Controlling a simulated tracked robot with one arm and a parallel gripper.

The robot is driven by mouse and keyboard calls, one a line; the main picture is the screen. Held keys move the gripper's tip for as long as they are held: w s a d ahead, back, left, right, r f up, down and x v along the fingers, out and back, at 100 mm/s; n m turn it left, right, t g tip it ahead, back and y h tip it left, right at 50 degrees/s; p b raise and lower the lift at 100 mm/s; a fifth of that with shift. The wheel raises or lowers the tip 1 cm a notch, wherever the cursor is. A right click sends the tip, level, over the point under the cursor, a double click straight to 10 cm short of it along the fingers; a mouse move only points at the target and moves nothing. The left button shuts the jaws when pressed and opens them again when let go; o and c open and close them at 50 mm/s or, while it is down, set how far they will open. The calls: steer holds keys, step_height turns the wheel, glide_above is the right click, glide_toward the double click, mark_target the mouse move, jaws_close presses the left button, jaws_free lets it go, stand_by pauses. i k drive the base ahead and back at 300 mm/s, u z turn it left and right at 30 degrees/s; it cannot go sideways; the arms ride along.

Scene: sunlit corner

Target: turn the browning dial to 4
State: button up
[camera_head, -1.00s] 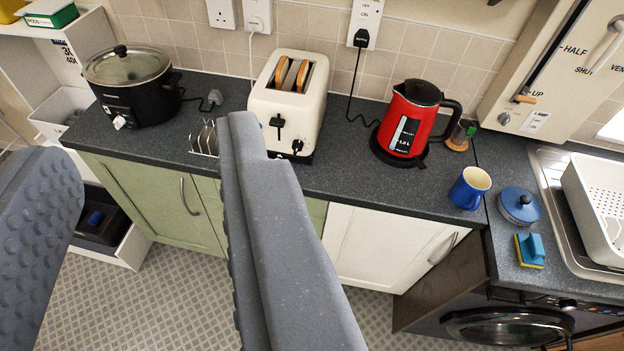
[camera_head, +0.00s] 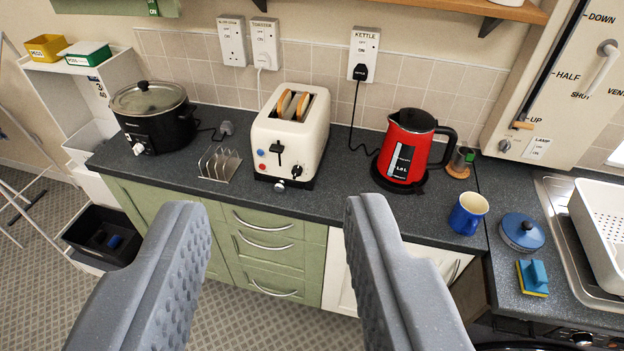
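The cream toaster (camera_head: 304,137) stands on the dark worktop against the tiled wall, with two slices of bread (camera_head: 292,105) in its slots. Its front faces me, with a black lever (camera_head: 277,150), a blue and a red button at the left, and a dark browning dial (camera_head: 296,171) low on the right. A small knob (camera_head: 279,186) shows at the bottom edge. The dial's markings are too small to read. My gripper (camera_head: 274,215) is open and empty, its two grey fingers wide apart, in front of and below the toaster, apart from it.
A toast rack (camera_head: 219,164) and a black slow cooker (camera_head: 152,117) stand left of the toaster. A red kettle (camera_head: 407,150), a blue mug (camera_head: 467,213) and a blue-lidded pot (camera_head: 521,232) are to the right. Bare worktop (camera_head: 335,198) lies before the toaster.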

mark_target(298, 170)
steer(key=z, duration=0.05)
steer(key=i, duration=1)
steer(key=u, duration=0.05)
